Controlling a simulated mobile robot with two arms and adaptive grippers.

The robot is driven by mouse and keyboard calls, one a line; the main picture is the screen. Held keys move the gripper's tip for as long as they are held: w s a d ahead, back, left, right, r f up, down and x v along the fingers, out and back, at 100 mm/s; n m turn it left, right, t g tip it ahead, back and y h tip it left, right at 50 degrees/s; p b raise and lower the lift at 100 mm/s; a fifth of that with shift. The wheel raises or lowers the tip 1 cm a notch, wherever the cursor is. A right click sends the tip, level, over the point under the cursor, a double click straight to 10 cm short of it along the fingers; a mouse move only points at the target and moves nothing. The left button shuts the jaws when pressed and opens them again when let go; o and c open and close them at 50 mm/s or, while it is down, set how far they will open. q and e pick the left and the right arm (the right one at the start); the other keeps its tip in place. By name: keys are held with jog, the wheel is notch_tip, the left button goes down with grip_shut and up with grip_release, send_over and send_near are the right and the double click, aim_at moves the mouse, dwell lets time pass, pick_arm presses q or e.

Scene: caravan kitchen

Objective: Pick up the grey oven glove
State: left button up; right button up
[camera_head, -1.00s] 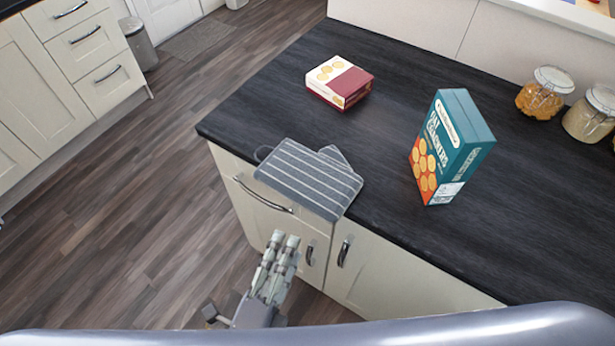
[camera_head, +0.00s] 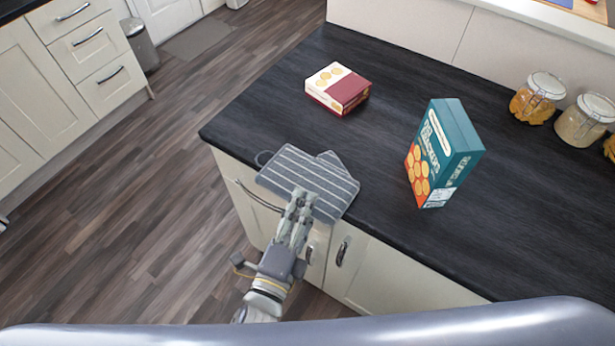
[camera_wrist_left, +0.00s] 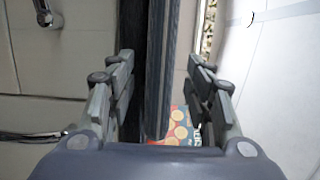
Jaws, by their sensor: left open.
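The grey oven glove (camera_head: 286,168), with pale stripes, lies at the worktop's front left corner in the head view and overlaps the front edge. Its loop is at the left and its thumb at the upper right. My left gripper (camera_head: 305,196) is open, its fingertips overlapping the glove's lower part in the picture and hiding some of it. I cannot tell whether they touch it. In the left wrist view the left gripper's fingers (camera_wrist_left: 160,65) stand apart on both sides of a dark upright band; I cannot make out the glove for certain there. My right gripper is not in view.
The dark worktop (camera_head: 385,110) carries a small red and cream box (camera_head: 338,88), an upright teal cracker box (camera_head: 443,152) and glass jars (camera_head: 538,98) at the back right. Cream cupboards with handles (camera_head: 342,252) are below. Worktop behind the glove is clear.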

pick_arm(q)
jog(key=shift+w+d, duration=0.25)
jog(key=shift+w, duration=0.25)
grip_shut()
jog(key=shift+r, duration=0.1)
